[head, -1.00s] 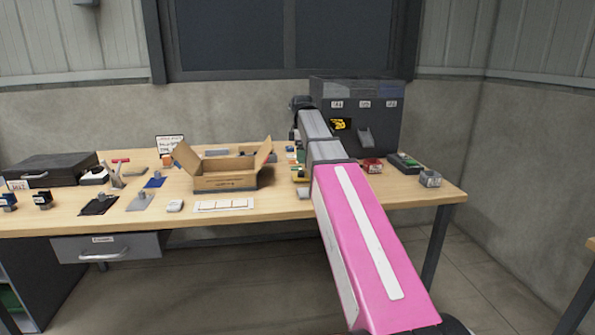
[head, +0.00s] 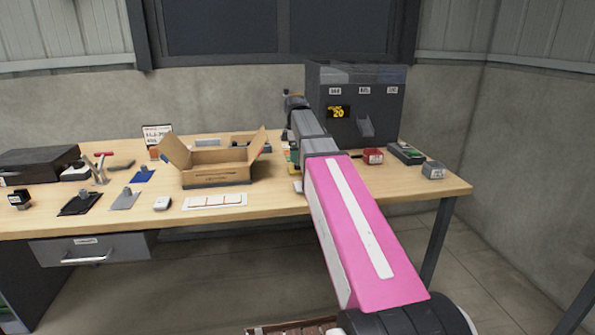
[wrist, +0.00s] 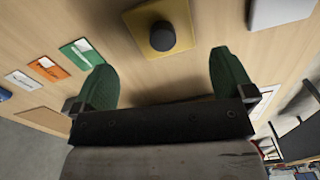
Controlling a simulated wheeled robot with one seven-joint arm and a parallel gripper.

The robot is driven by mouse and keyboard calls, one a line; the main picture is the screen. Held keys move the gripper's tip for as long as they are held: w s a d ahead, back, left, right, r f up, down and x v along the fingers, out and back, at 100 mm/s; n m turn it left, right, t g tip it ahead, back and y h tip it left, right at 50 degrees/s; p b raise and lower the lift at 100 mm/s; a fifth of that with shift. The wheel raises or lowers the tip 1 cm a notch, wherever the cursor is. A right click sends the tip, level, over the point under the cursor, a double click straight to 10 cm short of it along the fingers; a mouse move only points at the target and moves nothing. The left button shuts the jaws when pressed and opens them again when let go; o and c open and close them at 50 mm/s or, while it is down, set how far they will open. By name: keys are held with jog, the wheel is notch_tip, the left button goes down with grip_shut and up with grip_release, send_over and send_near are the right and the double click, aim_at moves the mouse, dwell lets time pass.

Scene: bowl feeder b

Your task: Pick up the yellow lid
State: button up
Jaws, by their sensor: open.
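The yellow lid (wrist: 157,22) lies flat on the wooden table at the top of the wrist view. In the head view my arm covers most of that spot, and I cannot make out the lid clearly there.
A light grey plate (wrist: 281,12) lies right of the lid. Green (wrist: 82,54) and orange (wrist: 45,66) cards lie to its left. In the head view an open cardboard box (head: 217,173) stands left of my arm, and a dark cabinet (head: 382,115) stands behind it.

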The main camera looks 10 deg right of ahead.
aim_at(298, 168)
jog(key=f, duration=0.4)
jog(key=shift+s+d, duration=0.3)
jog(key=shift+s, duration=0.05)
jog(key=shift+f, duration=0.5)
jog(key=c, duration=0.9)
